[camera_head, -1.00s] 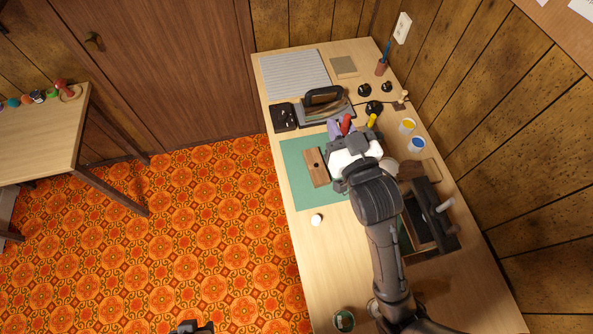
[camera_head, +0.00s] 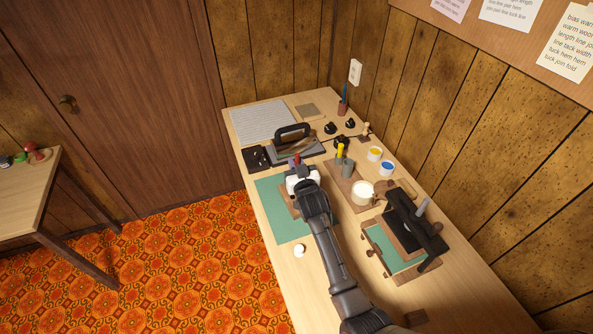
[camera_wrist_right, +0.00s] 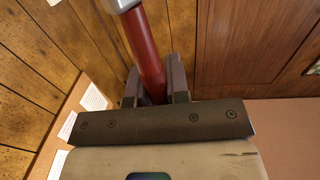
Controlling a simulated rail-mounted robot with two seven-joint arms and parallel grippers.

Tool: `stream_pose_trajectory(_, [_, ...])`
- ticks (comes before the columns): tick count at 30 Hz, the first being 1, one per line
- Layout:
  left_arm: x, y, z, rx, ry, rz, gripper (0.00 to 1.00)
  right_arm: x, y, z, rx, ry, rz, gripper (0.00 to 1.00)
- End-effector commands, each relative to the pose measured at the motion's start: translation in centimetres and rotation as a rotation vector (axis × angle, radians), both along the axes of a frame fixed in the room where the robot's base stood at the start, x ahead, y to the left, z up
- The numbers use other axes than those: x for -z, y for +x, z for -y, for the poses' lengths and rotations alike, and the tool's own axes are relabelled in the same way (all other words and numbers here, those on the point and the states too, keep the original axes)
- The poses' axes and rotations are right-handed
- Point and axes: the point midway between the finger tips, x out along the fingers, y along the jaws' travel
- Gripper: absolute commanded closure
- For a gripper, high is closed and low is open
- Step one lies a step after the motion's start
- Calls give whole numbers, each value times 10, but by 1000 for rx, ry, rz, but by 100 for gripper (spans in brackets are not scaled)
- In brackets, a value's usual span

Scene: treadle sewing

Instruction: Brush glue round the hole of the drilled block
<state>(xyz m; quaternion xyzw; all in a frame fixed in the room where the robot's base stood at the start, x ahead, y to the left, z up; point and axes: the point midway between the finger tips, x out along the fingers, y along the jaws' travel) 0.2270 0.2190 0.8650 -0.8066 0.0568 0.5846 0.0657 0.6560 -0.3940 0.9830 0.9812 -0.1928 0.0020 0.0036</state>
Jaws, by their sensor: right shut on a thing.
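My right gripper (camera_head: 298,166) is shut on a brush with a red handle (camera_head: 297,159). In the right wrist view the red handle (camera_wrist_right: 148,60) passes between the two fingers (camera_wrist_right: 156,86), with a pale metal part at the top edge. The drilled block (camera_head: 287,202) is brown wood on the green mat (camera_head: 270,187). My right gripper and forearm cover most of it, and its hole is hidden. The bristles are hidden too, so I cannot tell whether they touch the block. A pot with cream contents (camera_head: 362,193) stands right of the arm. My left gripper is out of view.
A wooden board with grey holders (camera_head: 347,170) and a yellow-handled tool (camera_head: 340,150) stands right of the gripper. A dark clamp-like frame (camera_head: 412,225) is at the right. Blue (camera_head: 387,168) and yellow (camera_head: 375,153) paint pots stand behind. A small white object (camera_head: 299,250) sits near the front edge.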

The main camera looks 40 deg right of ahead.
Motion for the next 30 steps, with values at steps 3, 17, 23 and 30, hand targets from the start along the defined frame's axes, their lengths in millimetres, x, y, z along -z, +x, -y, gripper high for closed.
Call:
stream_pose_trajectory(3, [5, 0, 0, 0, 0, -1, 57, 12, 4, 5, 8, 6, -1, 100])
stream_pose_trajectory(17, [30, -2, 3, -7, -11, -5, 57, 41, 4, 7, 11, 8, -1, 100])
stream_pose_trajectory(23, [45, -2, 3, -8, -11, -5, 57, 57, 4, 7, 11, 7, -1, 100])
stream_pose_trajectory(30, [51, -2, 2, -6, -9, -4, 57, 64, 4, 7, 11, 7, -1, 100])
